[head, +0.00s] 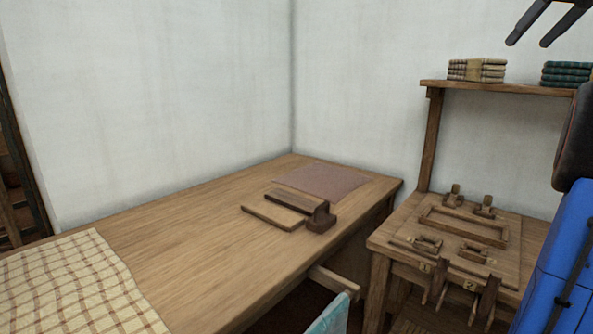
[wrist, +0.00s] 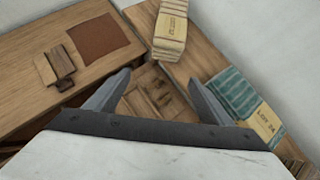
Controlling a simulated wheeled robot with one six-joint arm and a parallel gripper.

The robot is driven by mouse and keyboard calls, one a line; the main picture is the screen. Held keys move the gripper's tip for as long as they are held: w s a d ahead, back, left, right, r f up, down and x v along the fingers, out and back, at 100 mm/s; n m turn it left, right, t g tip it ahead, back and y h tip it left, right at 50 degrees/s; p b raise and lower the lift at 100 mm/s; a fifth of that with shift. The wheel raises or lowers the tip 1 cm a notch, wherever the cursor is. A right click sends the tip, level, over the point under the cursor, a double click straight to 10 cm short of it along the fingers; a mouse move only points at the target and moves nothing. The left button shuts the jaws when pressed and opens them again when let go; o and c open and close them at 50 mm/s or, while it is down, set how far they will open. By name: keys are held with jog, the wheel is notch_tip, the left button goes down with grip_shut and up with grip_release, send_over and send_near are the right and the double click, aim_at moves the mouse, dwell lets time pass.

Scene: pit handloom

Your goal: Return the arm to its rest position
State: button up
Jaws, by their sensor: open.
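My gripper (head: 541,28) shows at the top right of the head view, raised in the air above the wall shelf. Its two dark fingers point down and to the left. In the wrist view my gripper (wrist: 152,92) has its two fingers spread apart with nothing between them. Its fingers are clear of the table and the shelf stacks. The rest of the arm is mostly outside the head view.
A shelf (head: 500,87) holds a cream stack (head: 478,70) and a teal stack (head: 566,73). Below stands a small workbench (head: 385,243) with wooden fittings. A long table (head: 185,262) bears a checked cloth (head: 75,285), a brown mat (head: 320,181) and wooden blocks (head: 272,217).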

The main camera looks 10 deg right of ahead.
jog(key=s+a+f+n+g+y, duration=0.1)
jog(key=s+a+f+n+g, duration=0.1)
jog(key=a+f+n, duration=1.75)
jog(key=s+a+f+n, duration=0.5)
jog(key=s+a+f, duration=0.1)
jog(key=f, duration=0.6)
jog(key=s+a+f+n+g, duration=0.1)
jog(key=s+a+f+n, duration=0.5)
jog(key=f, duration=0.6)
jog(key=s+a+f+n+g, duration=0.1)
jog(key=s+a+f+n, duration=0.5)
jog(key=f, duration=0.6)
jog(key=shift+s+a+f, duration=0.25)
jog(key=shift+s+a, duration=0.55)
jog(key=shift+s, duration=0.45)
